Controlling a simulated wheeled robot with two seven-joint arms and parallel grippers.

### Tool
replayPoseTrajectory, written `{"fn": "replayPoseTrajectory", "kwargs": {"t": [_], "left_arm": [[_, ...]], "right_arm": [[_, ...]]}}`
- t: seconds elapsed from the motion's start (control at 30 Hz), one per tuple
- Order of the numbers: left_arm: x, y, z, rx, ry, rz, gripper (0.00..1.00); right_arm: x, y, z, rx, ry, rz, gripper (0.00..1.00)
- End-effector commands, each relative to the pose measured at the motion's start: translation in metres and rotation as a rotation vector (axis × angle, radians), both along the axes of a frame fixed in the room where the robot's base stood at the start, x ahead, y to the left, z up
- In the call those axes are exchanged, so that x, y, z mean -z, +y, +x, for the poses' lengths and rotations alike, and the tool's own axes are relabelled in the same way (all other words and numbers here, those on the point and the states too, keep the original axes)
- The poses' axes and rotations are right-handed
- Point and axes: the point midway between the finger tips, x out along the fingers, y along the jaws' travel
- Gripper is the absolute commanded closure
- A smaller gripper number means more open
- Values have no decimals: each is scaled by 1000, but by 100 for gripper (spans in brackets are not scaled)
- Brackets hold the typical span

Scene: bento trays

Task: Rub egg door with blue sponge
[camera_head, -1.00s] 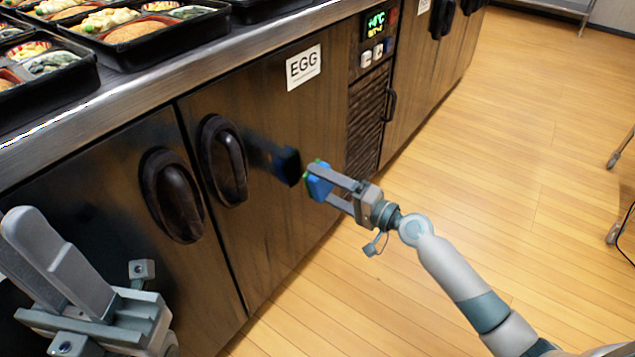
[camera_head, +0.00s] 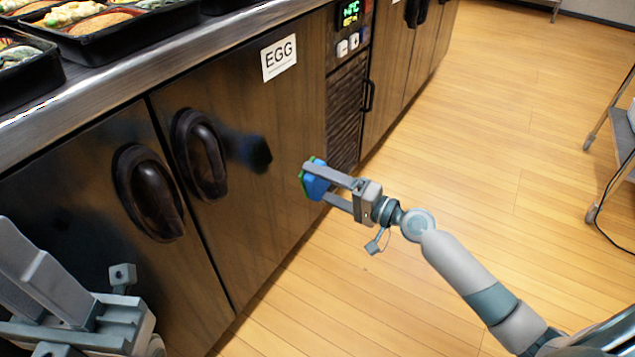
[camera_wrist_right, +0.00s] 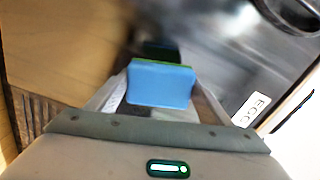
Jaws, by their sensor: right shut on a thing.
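The egg door (camera_head: 262,185) is a dark brown cabinet door with a white EGG label (camera_head: 279,58) and a black handle (camera_head: 200,153) at its left edge. My right gripper (camera_head: 322,184) is shut on the blue sponge (camera_head: 315,187), which has a green side facing the door. The sponge is in front of the door's right part, with its dark reflection on the door apart from it. In the right wrist view the sponge (camera_wrist_right: 161,84) sits between the fingers. My left gripper (camera_head: 50,285) is at the lower left; its fingertips look apart from anything, and its opening is unclear.
A neighbouring door with a black handle (camera_head: 148,192) is on the left. Black bento trays (camera_head: 100,32) stand on the metal counter (camera_head: 150,72) above. A control panel (camera_head: 350,28) is right of the egg door. Wooden floor (camera_head: 480,150) is clear; a cart (camera_head: 622,140) stands far right.

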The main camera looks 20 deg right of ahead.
Motion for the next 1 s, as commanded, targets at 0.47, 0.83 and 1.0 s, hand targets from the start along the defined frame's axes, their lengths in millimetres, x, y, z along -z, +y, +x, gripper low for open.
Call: {"fn": "replayPoseTrajectory", "kwargs": {"t": [0.47,0.83,1.0], "left_arm": [[8,0,0,0,0,0,78],[8,0,0,0,0,0,78],[6,-2,5,-1,15,6,78]], "right_arm": [[0,-14,-19,-1,-1,0,55],[0,-14,-18,-1,-1,0,55],[-4,-12,-20,0,-1,1,55]]}}
